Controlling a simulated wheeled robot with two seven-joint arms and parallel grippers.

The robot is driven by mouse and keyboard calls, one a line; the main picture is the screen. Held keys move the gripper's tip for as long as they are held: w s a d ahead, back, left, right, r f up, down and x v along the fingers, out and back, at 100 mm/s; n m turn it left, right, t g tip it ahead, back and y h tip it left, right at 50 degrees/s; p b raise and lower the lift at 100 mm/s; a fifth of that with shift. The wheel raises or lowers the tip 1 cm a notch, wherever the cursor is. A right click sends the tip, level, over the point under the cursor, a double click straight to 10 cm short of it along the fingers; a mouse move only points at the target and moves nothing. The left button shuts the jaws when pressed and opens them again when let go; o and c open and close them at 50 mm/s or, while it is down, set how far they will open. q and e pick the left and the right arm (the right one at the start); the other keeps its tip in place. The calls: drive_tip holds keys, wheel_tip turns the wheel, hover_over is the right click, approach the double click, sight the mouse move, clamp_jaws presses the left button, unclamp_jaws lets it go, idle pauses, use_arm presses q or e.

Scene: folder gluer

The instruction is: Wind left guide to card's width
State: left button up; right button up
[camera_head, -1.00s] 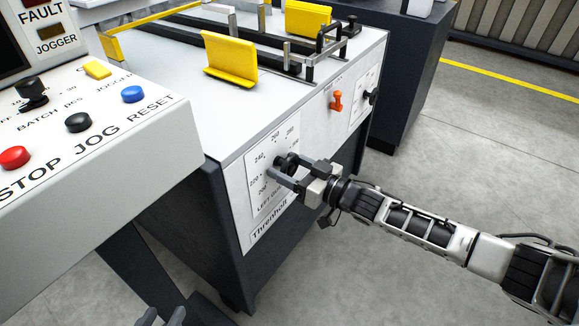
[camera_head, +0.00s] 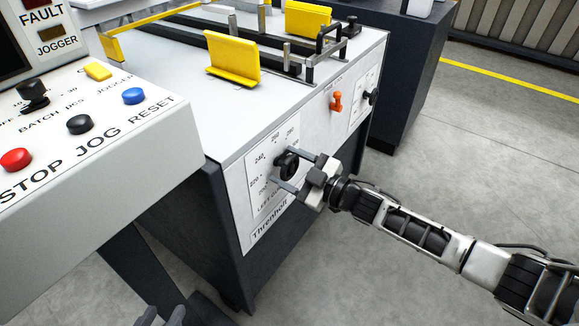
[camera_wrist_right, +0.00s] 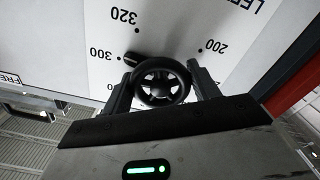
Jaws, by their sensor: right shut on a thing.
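The black left guide handwheel (camera_head: 287,163) sits on a white dial plate with printed numbers on the machine's side. My right gripper (camera_head: 297,169) is shut on it, one finger on each side. In the right wrist view the spoked wheel (camera_wrist_right: 160,82) lies between the fingers, and a dark pointer-like piece (camera_wrist_right: 132,58) shows near the 300 and 320 marks. A yellow upright guide plate (camera_head: 232,60) stands on the machine top, with a second yellow plate (camera_head: 307,18) behind. My left gripper (camera_head: 165,317) only just shows at the bottom edge. I cannot make out a card.
A control panel (camera_head: 100,130) with red, black and blue buttons stands at the left. An orange switch (camera_head: 337,101) and a second black knob (camera_head: 372,96) are further along the machine's side. The floor at the right is clear.

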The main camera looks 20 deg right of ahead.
drive_tip(key=n, duration=0.4)
drive_tip(key=shift+n, duration=0.3)
drive_tip(key=n+b, duration=0.1)
drive_tip(key=n, duration=0.2)
drive_tip(key=shift+n, duration=1.2)
drive_tip(key=shift+n+b, duration=0.3)
drive_tip(key=o, duration=1)
drive_tip(key=shift+c, duration=0.2)
drive_tip(key=shift+s+d, duration=0.1)
drive_tip(key=shift+d, duration=0.05)
